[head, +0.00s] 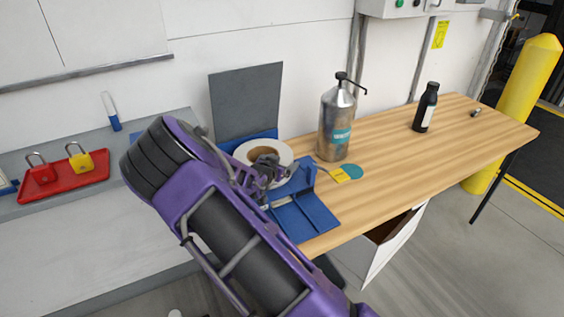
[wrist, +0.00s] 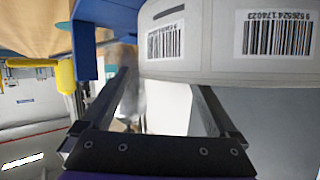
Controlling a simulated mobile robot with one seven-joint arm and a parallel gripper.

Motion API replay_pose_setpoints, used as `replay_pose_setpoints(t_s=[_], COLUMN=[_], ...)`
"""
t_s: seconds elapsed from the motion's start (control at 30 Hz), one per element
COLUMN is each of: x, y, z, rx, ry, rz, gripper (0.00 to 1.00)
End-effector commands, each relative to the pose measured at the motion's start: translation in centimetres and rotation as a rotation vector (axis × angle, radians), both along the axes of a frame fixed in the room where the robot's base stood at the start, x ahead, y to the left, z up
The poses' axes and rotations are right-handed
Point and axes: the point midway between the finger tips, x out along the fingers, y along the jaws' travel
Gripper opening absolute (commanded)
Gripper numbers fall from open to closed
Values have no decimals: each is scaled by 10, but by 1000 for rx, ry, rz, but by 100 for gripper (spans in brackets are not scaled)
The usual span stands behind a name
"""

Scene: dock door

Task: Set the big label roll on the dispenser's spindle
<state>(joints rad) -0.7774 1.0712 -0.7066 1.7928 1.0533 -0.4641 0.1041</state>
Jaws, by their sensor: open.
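The big label roll (head: 246,152) is white with a brown core and shows beside the blue dispenser (head: 308,218) in the head view. In the wrist view the roll (wrist: 235,65) fills the upper right, with barcode labels on its side. Blue dispenser parts (wrist: 115,20) show left of it. My gripper (head: 270,172) is at the roll's near side, covering part of its core and rim. In the wrist view my gripper (wrist: 165,85) is open, its fingers reaching toward the roll's edge. The spindle is hidden, so I cannot tell whether the roll is on it.
A metal pump bottle (head: 336,128) stands right of the dispenser, by a teal disc (head: 353,171) and a yellow tag (head: 340,177). A dark bottle (head: 426,108) stands farther right on the wooden bench (head: 450,130). A red tray (head: 62,184) with padlocks is at left. The right bench half is mostly clear.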

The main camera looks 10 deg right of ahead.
Motion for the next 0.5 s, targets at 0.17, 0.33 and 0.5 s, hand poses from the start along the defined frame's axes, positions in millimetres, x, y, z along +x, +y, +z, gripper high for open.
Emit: replay_pose_setpoints(t_s=[0.17, 0.33, 0.5], x=[-2, -21, -51], y=[2, 14, 32], z=[2, 12, 27], rx=[1, 2, 2], ry=[-2, 0, 0], rz=[0, 2, 2], gripper=[94, 94, 94])
